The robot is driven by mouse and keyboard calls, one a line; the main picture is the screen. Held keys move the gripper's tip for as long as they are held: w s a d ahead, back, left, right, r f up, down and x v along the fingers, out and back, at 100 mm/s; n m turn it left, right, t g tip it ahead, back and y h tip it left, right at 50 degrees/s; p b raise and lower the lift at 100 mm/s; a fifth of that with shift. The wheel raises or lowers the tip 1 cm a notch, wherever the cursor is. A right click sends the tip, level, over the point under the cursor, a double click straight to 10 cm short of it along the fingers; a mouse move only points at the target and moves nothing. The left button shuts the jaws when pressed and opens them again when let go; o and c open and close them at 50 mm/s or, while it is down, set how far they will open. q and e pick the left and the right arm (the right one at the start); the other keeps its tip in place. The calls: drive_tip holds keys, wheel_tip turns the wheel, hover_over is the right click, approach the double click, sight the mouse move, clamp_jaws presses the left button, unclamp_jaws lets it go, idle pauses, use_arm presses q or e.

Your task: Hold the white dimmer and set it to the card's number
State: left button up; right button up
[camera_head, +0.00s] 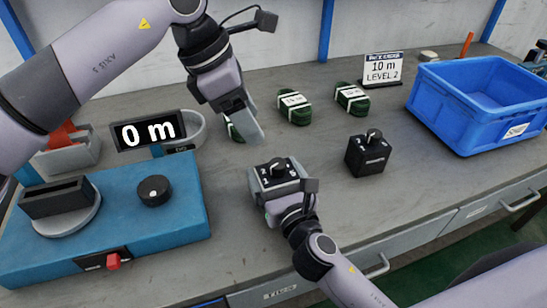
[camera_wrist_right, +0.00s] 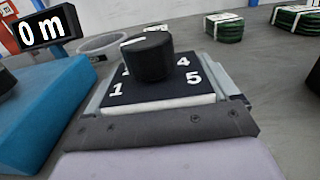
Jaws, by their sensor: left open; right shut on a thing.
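The white dimmer (camera_head: 268,182) has a dark top face with white numbers and a black knob. My right gripper (camera_head: 279,189) is shut on it, holding it upright near the table's front middle. In the right wrist view, the dimmer (camera_wrist_right: 140,91) shows 1, 4 and 5, and its knob (camera_wrist_right: 148,61) carries a white mark at the far left; the number there is hidden. My left gripper (camera_head: 243,118) is open and empty, pointing down behind the dimmer, apart from it.
A black dimmer (camera_head: 367,156) stands to the right. Green bundles (camera_head: 294,108) lie behind. A blue crate (camera_head: 465,118) stands at right. A blue machine (camera_head: 165,225) with a knob is at left, near a display (camera_head: 148,131) reading "0 m" and a grey ring tray (camera_head: 190,127).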

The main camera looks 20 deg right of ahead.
sight(276, 163)
use_arm(q)
drive_tip(key=x, duration=1.1)
drive_tip(key=c, duration=1.1)
